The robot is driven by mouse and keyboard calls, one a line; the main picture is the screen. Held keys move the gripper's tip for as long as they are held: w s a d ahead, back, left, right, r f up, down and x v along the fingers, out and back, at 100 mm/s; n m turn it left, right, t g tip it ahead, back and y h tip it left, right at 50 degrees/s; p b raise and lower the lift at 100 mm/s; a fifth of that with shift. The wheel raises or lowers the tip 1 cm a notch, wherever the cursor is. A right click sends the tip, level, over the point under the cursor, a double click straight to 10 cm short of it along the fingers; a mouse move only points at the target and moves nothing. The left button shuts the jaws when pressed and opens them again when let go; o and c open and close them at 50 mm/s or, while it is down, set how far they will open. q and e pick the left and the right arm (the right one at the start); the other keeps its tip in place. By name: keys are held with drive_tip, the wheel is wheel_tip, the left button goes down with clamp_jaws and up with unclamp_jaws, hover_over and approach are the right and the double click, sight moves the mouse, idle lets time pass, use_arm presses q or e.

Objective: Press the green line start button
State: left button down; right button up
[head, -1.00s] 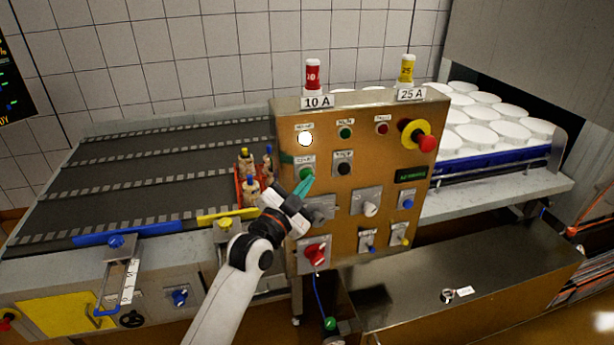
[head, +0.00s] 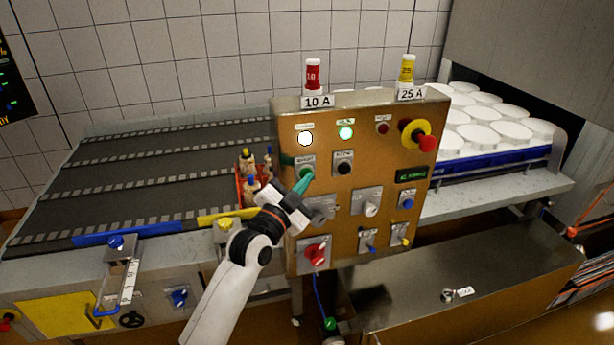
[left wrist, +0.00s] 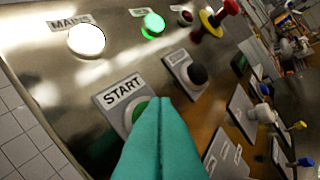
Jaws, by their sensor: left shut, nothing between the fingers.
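The green start button (head: 306,172) sits on the front of the control panel (head: 285,140), under a START label. In the left wrist view the green button (left wrist: 140,106) is partly hidden behind my fingers. My left gripper (head: 303,184) is shut and empty, with its green fingertips at the button, seemingly touching it. In the left wrist view the shut fingers (left wrist: 160,125) point at the START plate (left wrist: 115,98). The green lamp (head: 346,132) above is lit, and the white MAINS lamp (head: 305,139) is lit. My right gripper is not in view.
A black button (head: 344,168) is right of the start button. A red emergency knob on a yellow collar (head: 416,134) is at upper right. Switches sit below, including a red rotary one (head: 316,253). A conveyor (head: 160,170) lies left; white moulds (head: 478,134) stand right.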

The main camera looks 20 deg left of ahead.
use_arm(q)
drive_tip(key=shift+s+d+p, duration=0.5)
drive_tip(key=shift+s+p, duration=0.05)
drive_tip(key=shift+s, duration=0.2)
drive_tip(key=s+d+p, duration=0.1)
drive_tip(key=s, duration=0.1)
drive_tip(key=s+d+p, duration=0.1)
drive_tip(key=s, duration=0.1)
drive_tip(key=shift+d, duration=0.4)
drive_tip(key=shift+f, duration=0.15)
idle(0.5)
